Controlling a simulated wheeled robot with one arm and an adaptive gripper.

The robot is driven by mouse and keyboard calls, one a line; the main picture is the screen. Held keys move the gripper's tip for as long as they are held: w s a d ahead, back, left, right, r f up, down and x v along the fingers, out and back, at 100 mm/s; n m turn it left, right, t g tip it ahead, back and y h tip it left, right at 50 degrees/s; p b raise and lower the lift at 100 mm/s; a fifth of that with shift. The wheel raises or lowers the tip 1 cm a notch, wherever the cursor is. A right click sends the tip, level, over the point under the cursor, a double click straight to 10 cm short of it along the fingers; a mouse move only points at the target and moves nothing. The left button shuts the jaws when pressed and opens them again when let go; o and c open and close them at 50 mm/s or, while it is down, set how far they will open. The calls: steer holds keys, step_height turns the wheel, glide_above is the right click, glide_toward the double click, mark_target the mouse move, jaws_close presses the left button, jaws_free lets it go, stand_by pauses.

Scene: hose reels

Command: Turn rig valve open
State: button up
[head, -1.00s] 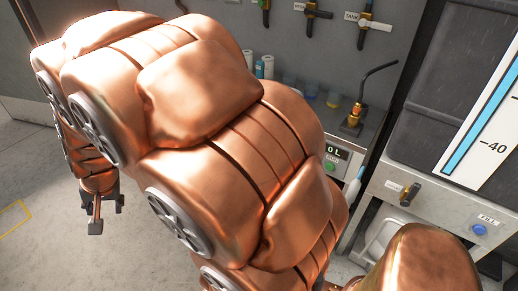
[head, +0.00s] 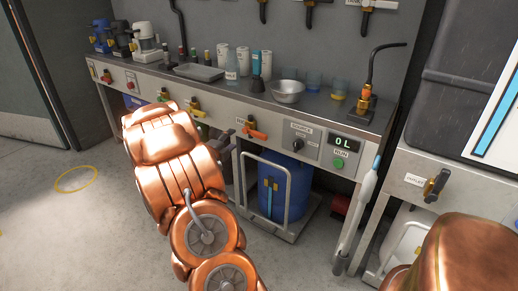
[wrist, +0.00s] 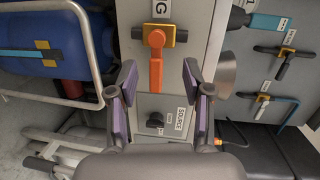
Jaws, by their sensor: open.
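The rig valve (head: 254,130) is on the front panel of the long bench in the head view, with an orange handle and a brass-coloured body under a partly hidden label. In the wrist view the valve handle (wrist: 156,70) points down the picture from its yellow body, below a label ending in "G". My gripper (wrist: 160,75) is open, with its two purple-padded fingers on either side of the handle in the picture. I cannot tell how far it is from the handle or whether it touches. In the head view my arm mostly hides the gripper.
A black source knob (wrist: 155,121) sits beside the valve, and the head view shows a "0 L" display (head: 345,143) with a green run button. A blue drum (head: 272,190) in a metal-framed cart stands under the bench. Another valve (head: 193,107) is to the left.

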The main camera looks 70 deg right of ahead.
mark_target(258, 137)
steer(key=s+d+m+g, duration=0.1)
steer(key=s+d, duration=0.1)
steer(key=s+d+f+g+b, duration=0.1)
steer(key=s+d, duration=0.1)
steer(key=d, duration=0.1)
steer(key=s+d+f+m+g+h+b, duration=0.1)
steer(key=s+d, duration=0.1)
steer(key=s, duration=0.1)
steer(key=shift+d+m, duration=0.3)
steer(key=shift+x, duration=1.1)
steer(key=shift+w, duration=0.1)
jaws_close()
